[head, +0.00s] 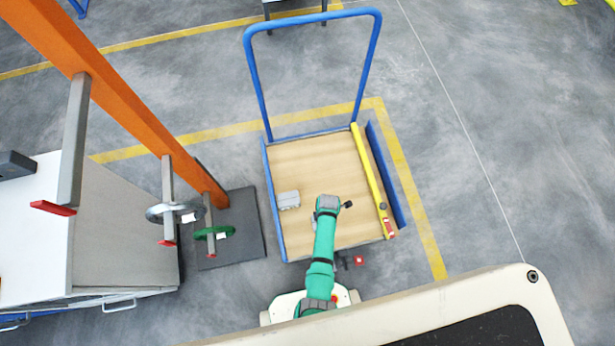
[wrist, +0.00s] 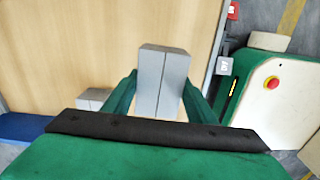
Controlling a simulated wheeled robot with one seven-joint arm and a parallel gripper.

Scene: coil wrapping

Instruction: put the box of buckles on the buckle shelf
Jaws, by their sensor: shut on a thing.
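My gripper (wrist: 160,84) is shut on a plain grey box (wrist: 163,68) with a seam along its top, above the wooden deck in the wrist view. No label shows on it, so I cannot confirm from its look that it is the box of buckles. In the head view my wrist hides the fingers and the held box. A second small grey box (head: 289,199) lies on the deck's left side; it also shows in the wrist view (wrist: 92,98), partly hidden by my gripper. I cannot make out a buckle shelf in either view.
The blue-handled trolley (head: 290,160) carries a long yellow bar (head: 371,180) at its right. An orange post (head: 135,122) with red-tipped arms, a grey coil and a green coil (head: 213,233) stands left, beside a white-and-grey cabinet (head: 120,230). Floor at right is clear.

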